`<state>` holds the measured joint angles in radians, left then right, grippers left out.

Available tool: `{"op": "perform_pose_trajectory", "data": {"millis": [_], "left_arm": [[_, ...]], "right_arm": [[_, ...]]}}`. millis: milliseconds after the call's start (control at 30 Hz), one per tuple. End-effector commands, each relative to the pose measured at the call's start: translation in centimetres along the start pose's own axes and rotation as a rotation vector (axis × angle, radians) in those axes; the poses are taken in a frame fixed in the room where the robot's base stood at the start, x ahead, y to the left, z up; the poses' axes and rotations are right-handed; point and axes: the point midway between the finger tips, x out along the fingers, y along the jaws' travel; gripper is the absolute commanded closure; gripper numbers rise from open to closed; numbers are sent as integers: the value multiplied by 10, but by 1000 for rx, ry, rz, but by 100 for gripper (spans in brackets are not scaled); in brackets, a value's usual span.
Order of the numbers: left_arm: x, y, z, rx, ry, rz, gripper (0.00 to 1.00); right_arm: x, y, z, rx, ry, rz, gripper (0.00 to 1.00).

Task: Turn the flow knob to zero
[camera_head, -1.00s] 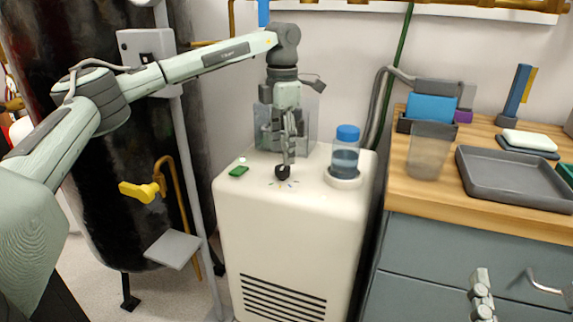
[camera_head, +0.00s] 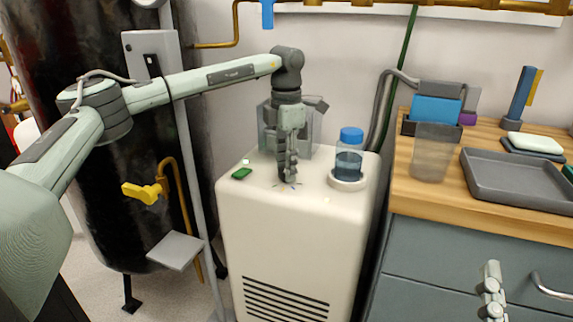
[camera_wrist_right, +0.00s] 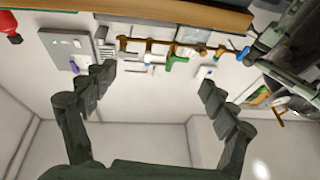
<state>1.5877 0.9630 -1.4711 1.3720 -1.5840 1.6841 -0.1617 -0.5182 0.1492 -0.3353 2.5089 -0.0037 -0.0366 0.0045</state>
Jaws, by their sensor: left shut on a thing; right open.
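The flow knob, a small dark knob on top of the cream cabinet (camera_head: 262,212), is hidden now behind my left gripper (camera_head: 287,176). Small coloured marks (camera_head: 294,185) show on the cabinet top around the fingertips. My left gripper points down with its fingers shut at the knob's place. Which way the knob points cannot be seen. My right gripper (camera_wrist_right: 156,92) is open and empty in the right wrist view, its two dark fingers wide apart. Part of it shows at the lower right of the head view.
A blue-capped bottle (camera_head: 349,153) stands in a round holder (camera_head: 347,183) right of the gripper. A green piece (camera_head: 242,174) lies on the left. A clear box (camera_head: 305,135) stands behind. The wooden counter (camera_head: 408,185) at right holds a grey tray (camera_head: 515,188).

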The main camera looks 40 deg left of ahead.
Motion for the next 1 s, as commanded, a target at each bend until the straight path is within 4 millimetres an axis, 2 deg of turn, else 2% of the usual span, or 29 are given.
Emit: {"op": "perform_pose_trajectory", "data": {"millis": [267,433,567,667,800,1000], "left_arm": [[-1,0,0,-21,0,0,95],[-2,0,0,-86,1,-1,95],[-3,0,0,-170,1,-2,95],[-4,0,0,-253,1,-1,95],[-4,0,0,-381,0,-1,95],[-4,1,0,-563,0,-1,95]], "right_arm": [[1,0,2,-2,-24,1,15],[-3,15,36,-36,-195,25,15],[-15,33,71,-68,-386,56,15],[-35,52,102,-94,-569,92,15],[-78,82,138,-124,-841,155,15],[-154,119,165,-143,-1206,256,15]]}}
